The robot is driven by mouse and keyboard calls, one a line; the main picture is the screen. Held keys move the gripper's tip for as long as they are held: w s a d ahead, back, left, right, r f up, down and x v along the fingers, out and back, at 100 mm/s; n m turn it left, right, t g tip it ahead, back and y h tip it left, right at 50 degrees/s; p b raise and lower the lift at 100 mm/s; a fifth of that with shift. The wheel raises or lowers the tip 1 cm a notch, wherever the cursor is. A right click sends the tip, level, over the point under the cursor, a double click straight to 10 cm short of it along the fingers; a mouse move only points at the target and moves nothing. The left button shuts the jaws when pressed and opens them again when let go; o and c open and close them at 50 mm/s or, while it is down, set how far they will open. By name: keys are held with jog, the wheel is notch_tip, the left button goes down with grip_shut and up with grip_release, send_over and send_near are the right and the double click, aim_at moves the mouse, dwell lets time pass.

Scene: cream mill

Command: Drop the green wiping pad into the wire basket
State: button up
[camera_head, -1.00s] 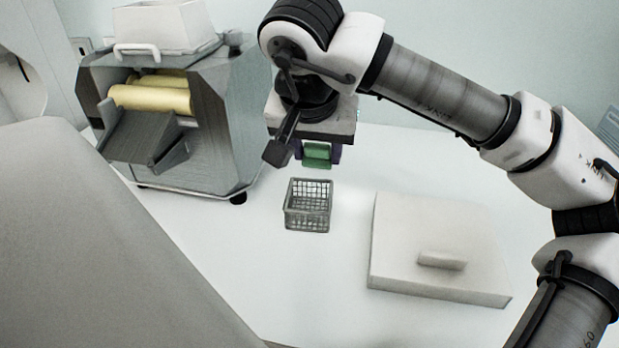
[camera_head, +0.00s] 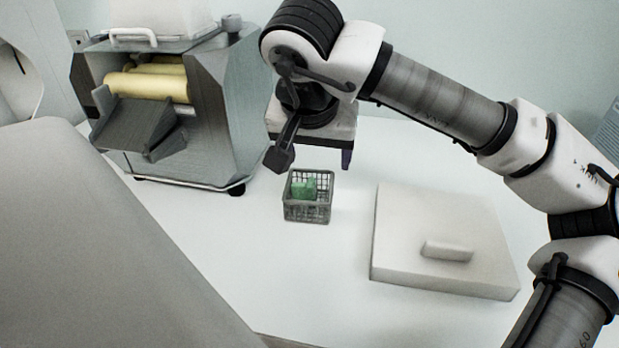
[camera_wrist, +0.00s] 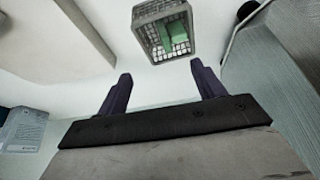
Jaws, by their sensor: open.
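The green wiping pad (camera_head: 304,189) lies inside the grey wire basket (camera_head: 307,214) on the white table. In the wrist view the green pad (camera_wrist: 176,33) also shows within the walls of the basket (camera_wrist: 146,22). My gripper (camera_head: 318,158) is above and just behind the basket, apart from it. In the wrist view the dark fingers of my gripper (camera_wrist: 160,84) are spread wide with nothing between them.
A mill with yellow rollers (camera_head: 147,84) stands at the left. A pale flat lid with a handle (camera_head: 446,250) lies right of the basket. A large grey surface (camera_head: 90,240) fills the lower left. The table in front of the basket is clear.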

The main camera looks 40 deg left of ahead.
jog(key=v, duration=1.3)
jog(key=shift+s+r, duration=0.25)
jog(key=shift+r, duration=0.1)
jog(key=shift+d, duration=0.1)
